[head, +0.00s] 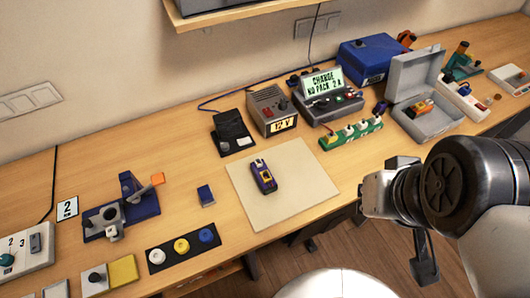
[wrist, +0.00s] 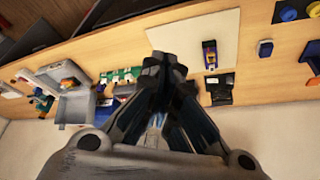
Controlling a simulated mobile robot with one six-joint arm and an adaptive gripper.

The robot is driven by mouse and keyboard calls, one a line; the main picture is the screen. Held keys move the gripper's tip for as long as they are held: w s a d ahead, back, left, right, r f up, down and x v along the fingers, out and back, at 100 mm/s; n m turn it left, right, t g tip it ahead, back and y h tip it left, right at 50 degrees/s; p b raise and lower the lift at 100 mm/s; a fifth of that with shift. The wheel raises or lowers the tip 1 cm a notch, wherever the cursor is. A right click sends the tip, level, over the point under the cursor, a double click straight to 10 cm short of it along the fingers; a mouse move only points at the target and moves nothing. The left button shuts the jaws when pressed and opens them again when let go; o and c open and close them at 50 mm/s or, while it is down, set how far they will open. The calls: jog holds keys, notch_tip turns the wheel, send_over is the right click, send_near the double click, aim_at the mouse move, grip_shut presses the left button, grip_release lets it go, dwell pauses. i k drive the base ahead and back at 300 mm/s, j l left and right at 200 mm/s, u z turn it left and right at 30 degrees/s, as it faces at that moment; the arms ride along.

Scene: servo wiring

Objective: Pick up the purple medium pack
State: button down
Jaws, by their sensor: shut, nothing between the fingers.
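A small purple body with yellow parts (head: 264,176) lies on the pale square mat (head: 300,190); it also shows in the wrist view (wrist: 210,54). A small dark blue block (head: 205,195) stands on the table left of the mat, and in the wrist view (wrist: 265,48) too. I cannot tell for sure which of these is the purple medium pack. My gripper (wrist: 163,62) is shut and empty, above and in front of the table edge. In the head view my arm is right of the mat, well apart from both pieces.
A charger (head: 330,95) reads "NO PACK 2 A". A 12 V supply (head: 271,108), a green strip (head: 350,133) and an open grey case (head: 425,100) stand behind. Blue fixture (head: 125,207) and coloured buttons (head: 183,246) are left. The mat is mostly clear.

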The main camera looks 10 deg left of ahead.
aim_at(264, 178)
jog(key=k+j+u, duration=0.1)
jog(key=j, duration=0.2)
jog(key=k+j+u, duration=0.1)
jog(key=j, duration=0.2)
jog(key=k+j+u, duration=0.1)
jog(key=j, duration=0.25)
jog(key=k+j+u, duration=0.1)
jog(key=j, duration=0.2)
jog(key=k, duration=0.05)
